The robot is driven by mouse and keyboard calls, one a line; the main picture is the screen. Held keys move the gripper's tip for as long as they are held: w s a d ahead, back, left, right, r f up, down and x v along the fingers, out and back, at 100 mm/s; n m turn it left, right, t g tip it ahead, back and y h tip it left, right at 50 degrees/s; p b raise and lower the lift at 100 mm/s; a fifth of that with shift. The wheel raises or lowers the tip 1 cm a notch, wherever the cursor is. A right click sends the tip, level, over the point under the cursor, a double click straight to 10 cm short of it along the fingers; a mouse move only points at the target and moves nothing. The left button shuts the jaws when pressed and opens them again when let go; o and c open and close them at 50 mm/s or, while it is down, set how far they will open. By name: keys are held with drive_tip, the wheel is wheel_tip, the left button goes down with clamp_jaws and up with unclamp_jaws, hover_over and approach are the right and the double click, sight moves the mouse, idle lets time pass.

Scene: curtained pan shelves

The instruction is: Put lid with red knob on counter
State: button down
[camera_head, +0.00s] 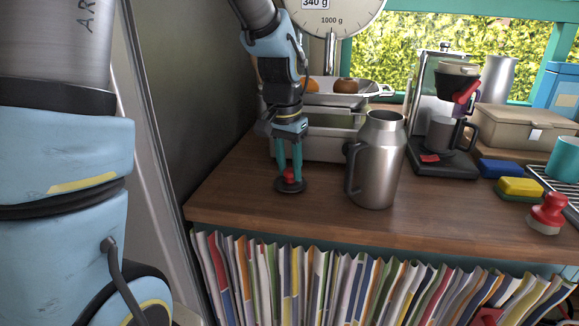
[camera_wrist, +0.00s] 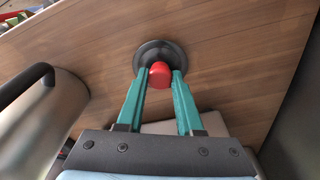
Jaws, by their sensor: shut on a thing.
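The lid (camera_head: 291,186) is a small dark disc with a red knob (camera_head: 289,174). It is at the counter's left part, on or just above the wooden counter (camera_head: 240,195); I cannot tell if it touches. My gripper (camera_head: 290,172) points down with its teal fingers shut on the red knob. In the wrist view, the lid (camera_wrist: 152,51) lies flat beneath the fingertips, its red knob (camera_wrist: 160,75) between the fingers of my gripper (camera_wrist: 160,78). Part of the knob is hidden by the fingers.
A steel jug (camera_head: 380,165) stands close right of my gripper; it also shows in the wrist view (camera_wrist: 40,120). A scale (camera_head: 330,15) and metal bin (camera_head: 325,145) stand behind. A coffee maker (camera_head: 445,160), sponges (camera_head: 520,188) and a red-knobbed brush (camera_head: 547,213) are right. The front edge has free room.

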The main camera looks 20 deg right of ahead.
drive_tip(key=shift+f, duration=0.2)
drive_tip(key=shift+c, duration=2.4)
unclamp_jaws()
drive_tip(key=c, duration=0.4)
drive_tip(key=shift+r, duration=0.15)
drive_tip(key=shift+s+a+r+p, duration=0.1)
drive_tip(key=shift+r+p, duration=0.45)
drive_tip(key=shift+r, duration=0.05)
drive_tip(key=shift+r, duration=0.1)
